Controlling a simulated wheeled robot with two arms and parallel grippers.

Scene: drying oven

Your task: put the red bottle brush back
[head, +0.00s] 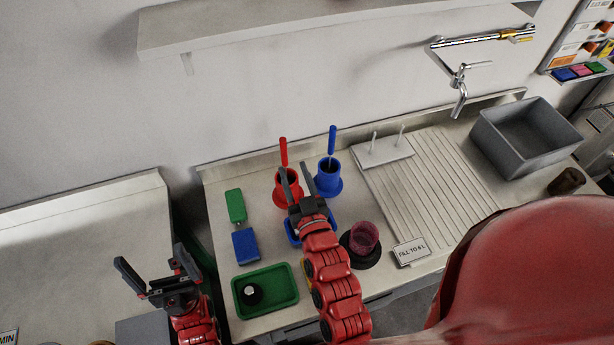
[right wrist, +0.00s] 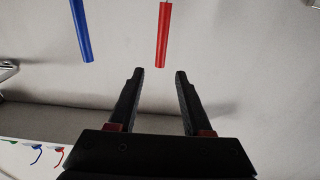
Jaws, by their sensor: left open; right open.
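The red bottle brush (head: 283,152) stands upright in a red holder cup (head: 277,199) at the back of the counter. Its red handle (right wrist: 164,36) also shows in the right wrist view, just beyond the fingertips and not between them. My right gripper (head: 295,172) is open and empty, in front of the red holder in the head view; its fingers also show in the right wrist view (right wrist: 158,75). My left gripper (head: 150,270) is open and empty at the lower left. The brush's lower end is hidden in the holder.
A blue brush (head: 332,141) stands in a blue holder (head: 328,186) to the right. A green tray (head: 285,308), a sponge-like green block (head: 236,206), a blue block (head: 246,246), a dark red cup (head: 364,236), a drainboard (head: 430,205) and a grey basin (head: 545,148) are around.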

